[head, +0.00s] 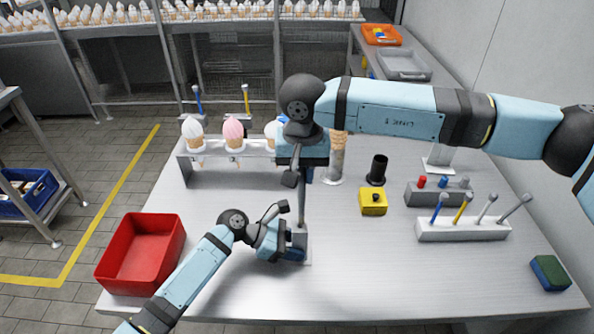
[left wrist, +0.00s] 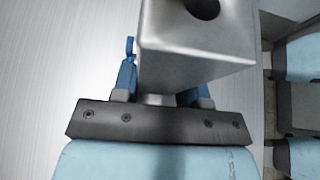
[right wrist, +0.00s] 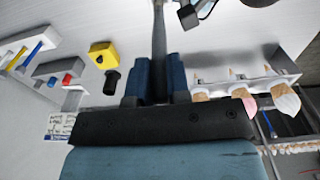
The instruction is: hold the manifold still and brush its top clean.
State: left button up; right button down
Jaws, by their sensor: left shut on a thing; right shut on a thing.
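The manifold is a grey metal block (left wrist: 195,55) with a dark round hole in its top, seen close in the left wrist view. My left gripper (head: 292,248) is shut on it low over the table, with blue fingers on either side (left wrist: 160,90). My right gripper (head: 302,163) is above it, shut on a thin grey rod-like tool, apparently the brush (head: 302,203), which points down toward the manifold. The tool also shows between the fingers in the right wrist view (right wrist: 159,35). Its tip is hard to make out, and I cannot tell whether it touches the manifold.
A red bin (head: 174,250) stands at the left edge. A cone rack (head: 215,157) is behind. A yellow block (head: 373,203), a black cup (head: 377,168), a tool rack (head: 463,232) and a green-blue sponge (head: 550,272) are to the right. The front table is clear.

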jog(key=shift+d, duration=0.4)
jog(key=shift+a, duration=0.15)
jog(key=shift+a+r, duration=0.1)
jog(key=shift+a, duration=0.9)
jog(key=shift+d, duration=0.25)
jog(key=shift+d, duration=0.9)
jog(key=shift+r, duration=2.95)
